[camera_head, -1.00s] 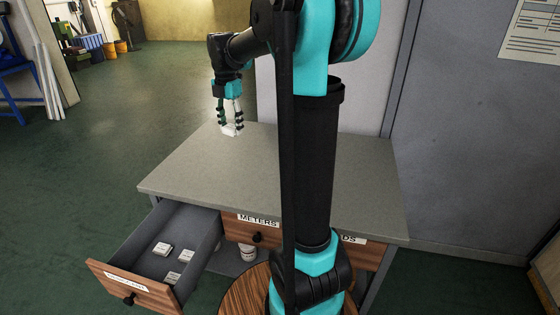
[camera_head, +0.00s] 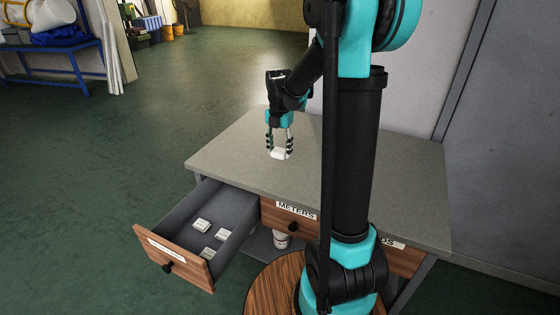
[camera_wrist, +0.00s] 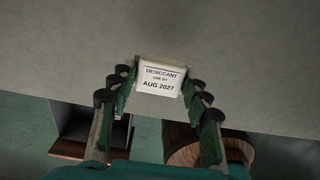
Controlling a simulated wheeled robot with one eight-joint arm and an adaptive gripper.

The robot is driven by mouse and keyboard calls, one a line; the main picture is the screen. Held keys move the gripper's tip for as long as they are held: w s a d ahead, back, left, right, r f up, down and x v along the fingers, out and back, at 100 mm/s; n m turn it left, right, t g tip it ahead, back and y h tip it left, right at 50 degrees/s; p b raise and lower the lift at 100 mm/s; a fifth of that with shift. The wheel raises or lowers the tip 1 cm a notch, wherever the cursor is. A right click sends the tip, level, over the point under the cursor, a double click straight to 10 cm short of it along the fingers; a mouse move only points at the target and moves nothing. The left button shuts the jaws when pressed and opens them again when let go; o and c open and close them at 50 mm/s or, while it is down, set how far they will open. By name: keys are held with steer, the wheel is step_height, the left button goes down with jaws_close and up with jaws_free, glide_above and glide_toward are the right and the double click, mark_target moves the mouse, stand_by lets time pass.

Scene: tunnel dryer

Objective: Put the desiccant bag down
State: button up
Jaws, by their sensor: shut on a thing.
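The desiccant bag (camera_wrist: 160,78) is a small white packet with a printed label reading "DESICCANT USE BY AUG 2027" in the wrist view. My gripper (camera_wrist: 158,88) is shut on it, with a finger at each side. In the head view my gripper (camera_head: 279,148) points down at the left part of the grey table (camera_head: 235,155), with the white bag (camera_head: 279,154) between its fingertips. The bag is at or just above the tabletop; I cannot tell whether it touches.
An open drawer (camera_head: 178,243) at the table's left front holds several small white packets (camera_head: 202,225). A closed drawer labelled "METERS" (camera_head: 296,211) is beside it. A white container (camera_head: 281,239) stands below. A round wooden top (camera_head: 275,287) is in front. The tabletop around the bag is clear.

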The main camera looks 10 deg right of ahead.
mark_target(279, 168)
steer(key=shift+f, duration=2.7)
steer(key=o, duration=1.1)
steer(key=shift+f, duration=0.1)
steer(key=shift+o, duration=0.2)
step_height(279, 168, up, 12)
steer(key=shift+r, duration=0.15)
